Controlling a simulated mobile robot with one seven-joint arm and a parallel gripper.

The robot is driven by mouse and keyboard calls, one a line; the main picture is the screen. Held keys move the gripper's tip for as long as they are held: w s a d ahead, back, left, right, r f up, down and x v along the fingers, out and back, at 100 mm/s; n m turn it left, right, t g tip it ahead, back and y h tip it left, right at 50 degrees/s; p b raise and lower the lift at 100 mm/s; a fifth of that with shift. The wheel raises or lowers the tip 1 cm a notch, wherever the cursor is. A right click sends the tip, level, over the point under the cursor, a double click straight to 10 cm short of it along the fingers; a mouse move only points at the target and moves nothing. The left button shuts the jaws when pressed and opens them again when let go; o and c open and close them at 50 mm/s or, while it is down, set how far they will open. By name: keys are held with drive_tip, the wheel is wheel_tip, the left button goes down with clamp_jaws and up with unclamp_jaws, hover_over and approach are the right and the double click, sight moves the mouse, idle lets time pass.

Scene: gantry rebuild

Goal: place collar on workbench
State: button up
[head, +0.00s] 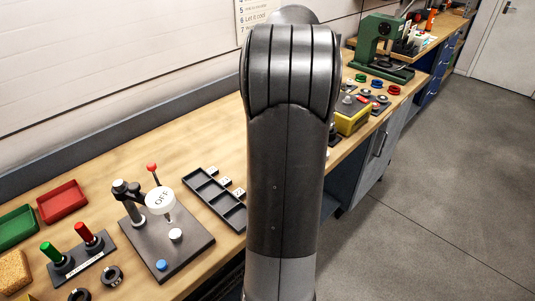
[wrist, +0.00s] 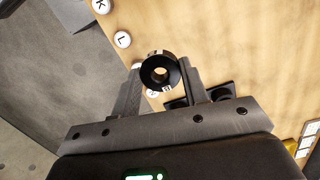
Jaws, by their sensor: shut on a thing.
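In the wrist view a black ring-shaped collar (wrist: 161,71) with a pale centre hole and small light marks is held between the two fingers of my gripper (wrist: 160,80). The fingers touch it on its left and right sides. The wooden workbench (wrist: 235,45) lies beyond the collar; I cannot tell how far the collar is from its surface. In the head view the workbench (head: 100,185) runs along the wall. My arm fills the middle of that view, and my gripper is hidden there.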

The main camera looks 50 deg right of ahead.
wheel_tip(320, 180, down, 8)
drive_tip(key=r, duration=0.1)
drive_tip(key=w+a+f, duration=0.1)
drive_tip(key=w+f, duration=0.1)
drive_tip(key=w, duration=0.1)
drive_tip(key=w+a+f, duration=0.2)
drive_tip(key=w, duration=0.2)
drive_tip(key=w+a+f, duration=0.1)
drive_tip(key=w+f, duration=0.2)
drive_tip(key=shift+w+a+f, duration=0.1)
drive_tip(key=shift+w+a, duration=0.25)
drive_tip(key=shift+a, duration=0.05)
drive_tip(key=shift+f, duration=1.95)
drive_tip(key=shift+f, duration=0.15)
drive_tip(key=o, duration=1.1)
